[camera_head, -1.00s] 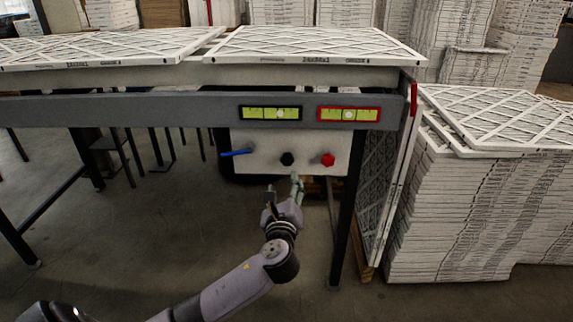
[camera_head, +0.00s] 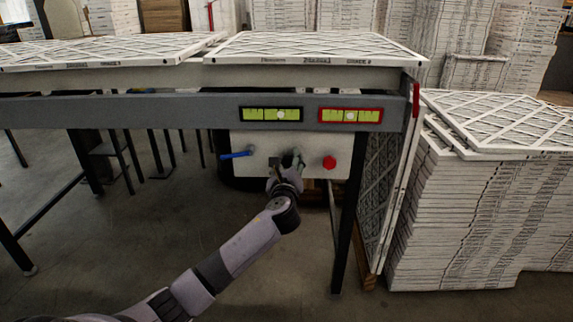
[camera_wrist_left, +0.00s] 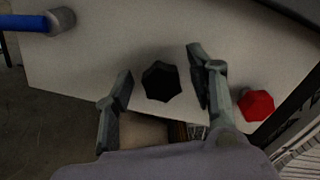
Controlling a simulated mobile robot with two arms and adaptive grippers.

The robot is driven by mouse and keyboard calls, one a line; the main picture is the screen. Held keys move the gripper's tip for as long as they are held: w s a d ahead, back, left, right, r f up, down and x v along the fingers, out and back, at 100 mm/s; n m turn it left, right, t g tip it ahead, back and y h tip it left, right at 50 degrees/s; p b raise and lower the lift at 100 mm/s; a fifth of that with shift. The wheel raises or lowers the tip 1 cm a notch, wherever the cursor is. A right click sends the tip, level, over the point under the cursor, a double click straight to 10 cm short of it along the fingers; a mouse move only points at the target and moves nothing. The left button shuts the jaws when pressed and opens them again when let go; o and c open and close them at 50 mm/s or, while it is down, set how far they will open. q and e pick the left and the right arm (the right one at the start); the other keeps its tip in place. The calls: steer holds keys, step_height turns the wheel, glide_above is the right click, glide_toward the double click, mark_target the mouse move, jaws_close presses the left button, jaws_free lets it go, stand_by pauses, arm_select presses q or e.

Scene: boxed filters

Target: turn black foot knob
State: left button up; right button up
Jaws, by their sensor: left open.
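My left gripper (camera_wrist_left: 162,85) is open, with one finger on each side of the black knob and visible gaps between. In the head view the left gripper (camera_head: 286,160) is in front of the panel (camera_head: 318,145). My right gripper is not in view.
A blue lever (camera_head: 236,154) is left of the black knob, and a red knob (camera_head: 329,162) is close on the right. A dark table leg (camera_head: 347,220) stands right of the panel. Stacked filters (camera_head: 455,215) fill the right side. Two level gauges sit on the beam above.

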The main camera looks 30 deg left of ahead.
arm_select(q)
steer(key=c, duration=1.1)
steer(key=shift+c, duration=0.2)
steer(key=shift+n, duration=0.3)
